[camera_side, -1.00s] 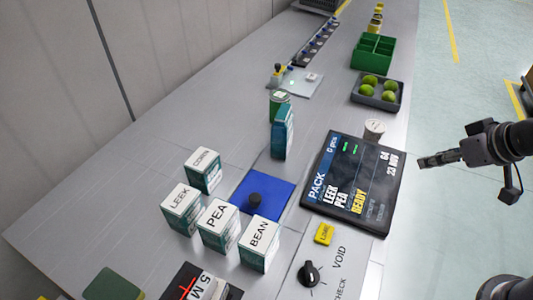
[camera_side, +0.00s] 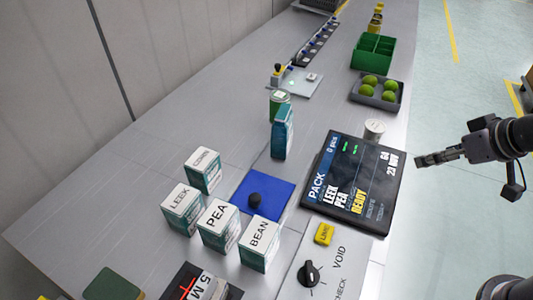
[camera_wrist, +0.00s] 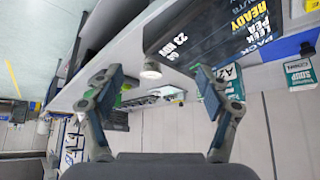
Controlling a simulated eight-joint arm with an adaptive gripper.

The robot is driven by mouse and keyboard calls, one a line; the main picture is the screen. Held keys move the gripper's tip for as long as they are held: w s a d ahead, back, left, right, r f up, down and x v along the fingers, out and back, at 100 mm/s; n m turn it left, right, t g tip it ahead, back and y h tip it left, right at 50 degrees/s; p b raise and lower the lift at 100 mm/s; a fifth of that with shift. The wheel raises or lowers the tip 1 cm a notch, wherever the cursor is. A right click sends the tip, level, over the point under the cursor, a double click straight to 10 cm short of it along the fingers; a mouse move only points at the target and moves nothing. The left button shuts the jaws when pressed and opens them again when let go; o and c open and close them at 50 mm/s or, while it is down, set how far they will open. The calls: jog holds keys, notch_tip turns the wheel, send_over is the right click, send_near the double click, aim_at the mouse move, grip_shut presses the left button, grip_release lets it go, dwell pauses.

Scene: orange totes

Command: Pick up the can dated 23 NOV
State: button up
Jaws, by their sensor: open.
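A small can with a white lid (camera_side: 374,129) stands behind the top edge of the display panel, near the table's right edge. It also shows in the wrist view (camera_wrist: 150,71), between my fingers but farther off. A green can (camera_side: 279,101) stands behind a blue-teal carton. I cannot read a date on either can. The dark display panel (camera_side: 352,184) shows "PACK", "LEEK", "PEA", "READY" and "23 NOV". My gripper (camera_side: 424,159) is off the table's right side, right of the panel. In the wrist view, its fingers (camera_wrist: 155,82) are spread with nothing between them.
A dark tray (camera_side: 397,101) of green round fruits and a green divided bin (camera_side: 374,51) stand behind the white-lidded can. A dial panel (camera_side: 326,270) is in front.

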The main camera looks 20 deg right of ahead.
jog(key=w+a+r+m+t+y, duration=0.1)
jog(key=w+a+r+m, duration=0.25)
jog(key=w, duration=0.25)
jog(key=w+a+r+m+y, duration=0.1)
jog(key=w+a+r+m, duration=0.1)
jog(key=w+r+m, duration=0.3)
jog(key=m+t+y, duration=0.4)
jog(key=m+y, duration=0.1)
jog(key=m, duration=1.7)
send_over(277, 96)
jog(key=s+d, duration=0.1)
jog(key=d, duration=0.2)
jog(key=f, duration=0.4)
jog(key=shift+s+f, duration=0.2)
jog(key=shift+f, duration=0.2)
jog(key=shift+h, duration=0.3)
jog(key=f, duration=1.3)
jog(key=shift+s+d, duration=0.1)
jog(key=shift+s, duration=0.15)
jog(key=shift+w+f, duration=0.15)
jog(key=shift+f, duration=0.25)
jog(key=shift+s+a+f+x, duration=0.1)
jog(key=shift+x, duration=1.1)
jog(key=shift+s+a+f+x, duration=0.1)
jog(key=shift+x, duration=1.1)
jog(key=shift+s+a+f+x, duration=0.1)
jog(key=shift+x, duration=1.1)
jog(key=c, duration=1.6)
